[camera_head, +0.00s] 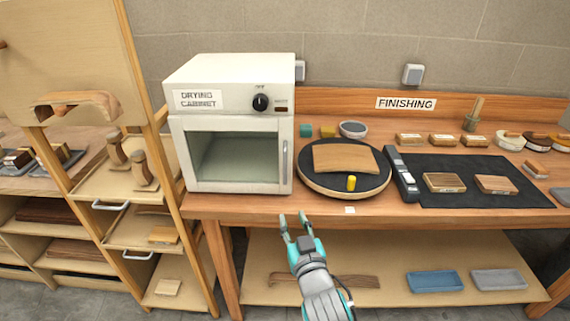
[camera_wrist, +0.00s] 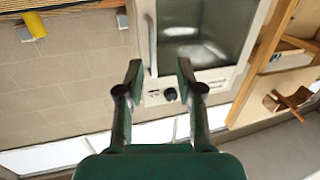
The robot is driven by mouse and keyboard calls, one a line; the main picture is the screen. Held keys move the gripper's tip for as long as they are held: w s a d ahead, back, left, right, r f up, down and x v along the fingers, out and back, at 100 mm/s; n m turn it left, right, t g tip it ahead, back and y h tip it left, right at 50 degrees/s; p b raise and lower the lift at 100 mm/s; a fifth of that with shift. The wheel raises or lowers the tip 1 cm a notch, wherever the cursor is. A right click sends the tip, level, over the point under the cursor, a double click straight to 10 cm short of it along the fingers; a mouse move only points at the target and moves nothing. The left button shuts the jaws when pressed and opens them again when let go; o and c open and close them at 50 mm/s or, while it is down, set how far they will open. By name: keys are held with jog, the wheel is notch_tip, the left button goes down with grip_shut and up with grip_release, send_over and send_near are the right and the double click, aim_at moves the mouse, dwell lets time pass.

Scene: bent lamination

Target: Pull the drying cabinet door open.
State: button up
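The white drying cabinet (camera_head: 232,97) stands at the left end of the finishing bench, with a black knob above its door. Its door (camera_head: 235,160) is shut and has a dark glass window and a vertical metal handle (camera_head: 285,160) at its right edge. My gripper (camera_head: 293,218) is open and empty in front of the bench edge, below the handle and apart from it. In the wrist view the picture is turned over; the handle (camera_wrist: 152,45) shows beyond the two spread fingers (camera_wrist: 157,72), nearer the left one, with nothing between them.
A round black turntable (camera_head: 373,187) with a curved wooden piece and a yellow item stands right of the cabinet. A black mat (camera_head: 465,197) with wood blocks lies farther right. A wooden rack (camera_head: 120,235) stands to the left. The bench front edge (camera_head: 420,217) runs behind my gripper.

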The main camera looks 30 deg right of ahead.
jog(key=m+h, duration=0.1)
send_near(285, 163)
jog(key=x, duration=1)
jog(key=shift+w+d+f, duration=0.1)
jog(key=shift+w+d, duration=0.05)
jog(key=shift+w, duration=0.1)
grip_shut()
